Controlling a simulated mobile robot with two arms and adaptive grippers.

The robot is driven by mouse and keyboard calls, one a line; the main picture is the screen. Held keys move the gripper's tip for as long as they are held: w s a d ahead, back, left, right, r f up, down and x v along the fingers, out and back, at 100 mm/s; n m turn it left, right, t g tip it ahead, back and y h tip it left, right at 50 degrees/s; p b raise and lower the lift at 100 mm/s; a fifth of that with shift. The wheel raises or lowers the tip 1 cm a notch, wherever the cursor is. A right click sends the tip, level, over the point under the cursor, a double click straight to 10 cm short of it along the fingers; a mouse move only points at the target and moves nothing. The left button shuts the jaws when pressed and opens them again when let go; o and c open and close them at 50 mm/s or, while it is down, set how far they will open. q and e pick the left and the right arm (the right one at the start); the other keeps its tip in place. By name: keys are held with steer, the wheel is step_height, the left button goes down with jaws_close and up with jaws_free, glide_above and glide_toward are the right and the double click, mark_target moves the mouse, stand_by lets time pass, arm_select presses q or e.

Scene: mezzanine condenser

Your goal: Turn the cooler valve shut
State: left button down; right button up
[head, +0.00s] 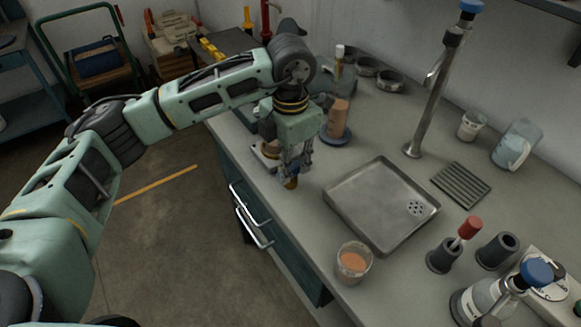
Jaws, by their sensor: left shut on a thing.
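My left gripper (291,178) points down over the near edge of the bench, left of the steel tray. A pale fitting (266,154) shows just left of the fingers, partly behind the gripper. My right gripper is not in view.
A steel tray (350,208) lies right of the gripper, with a cup of orange contents (353,263) in front. An orange-brown cylinder (338,118) stands close behind the gripper. A tall metal post (432,95) rises behind the tray. Drawer handles (250,222) stick out below.

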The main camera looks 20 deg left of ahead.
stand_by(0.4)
arm_select(q)
steer(key=c, duration=1.6)
jaws_free()
steer(key=shift+c, duration=0.2)
steer(key=shift+r, duration=0.1)
step_height(320, 180, up, 12)
